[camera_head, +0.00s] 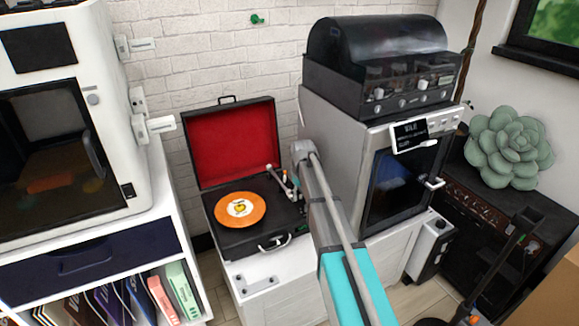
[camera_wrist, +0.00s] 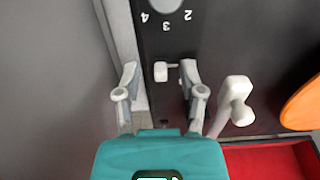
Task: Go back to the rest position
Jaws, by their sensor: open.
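My gripper (camera_wrist: 158,82) is open in the wrist view, its two grey fingers spread apart above the black deck of the record player. A small white lever (camera_wrist: 161,71) shows between the fingertips, and I see no contact with it. In the head view my arm reaches to the right side of the record player (camera_head: 262,243), next to the oven-like machine. The gripper itself cannot be made out there, seemingly hidden by my arm. The orange record (camera_head: 240,209) lies on the player; its edge also shows in the wrist view (camera_wrist: 303,105).
The player's red-lined lid (camera_head: 231,143) stands open. A silver machine (camera_head: 340,150) with a black domed unit (camera_head: 378,75) on top rises close right of my arm. A white cabinet (camera_head: 75,115) stands at left. A succulent (camera_head: 508,147) sits at right.

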